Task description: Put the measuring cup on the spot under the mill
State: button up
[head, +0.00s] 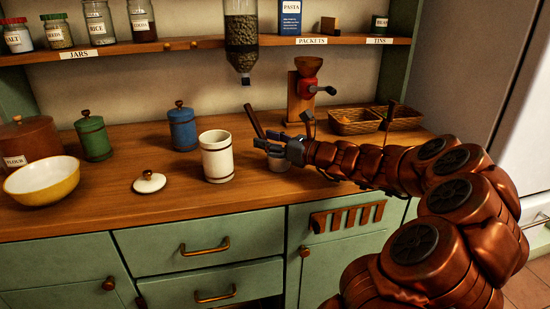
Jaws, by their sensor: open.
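A small grey cup (281,164), which looks like the measuring cup, stands on the wooden counter, partly hidden by my gripper. My gripper (268,146) is open, just above and against the cup's outline in the picture; I cannot tell whether it touches. A dark slanted rod (254,121) rises beside the fingers; I cannot tell what it belongs to. The mill (305,88), with a wooden hopper, a red body and a crank, stands on a wooden stand behind my gripper. The spot under the mill is hidden by my gripper and arm.
A cream canister (217,160) stands close left of my gripper, with a lid (149,182) farther left. Blue (182,130) and green (93,139) canisters and a yellow bowl (42,183) are left. Wicker baskets (354,122) stand right. A dispenser (241,45) hangs above.

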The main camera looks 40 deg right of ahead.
aim_at(259, 126)
jog(key=shift+w, duration=0.1)
grip_shut()
dwell(0.4)
notch_tip(259, 126, up, 3)
jog(key=shift+r+p, duration=0.2)
jog(key=shift+p, duration=0.3)
jog(key=shift+s+r, duration=0.15)
jog(key=shift+s, duration=0.15)
jog(key=s+a+r, duration=0.1)
jog(key=s, duration=1.4)
jog(key=shift+s+a+r+p, duration=0.15)
jog(key=shift+s+a+p, duration=0.05)
jog(key=shift+a+p, duration=0.15)
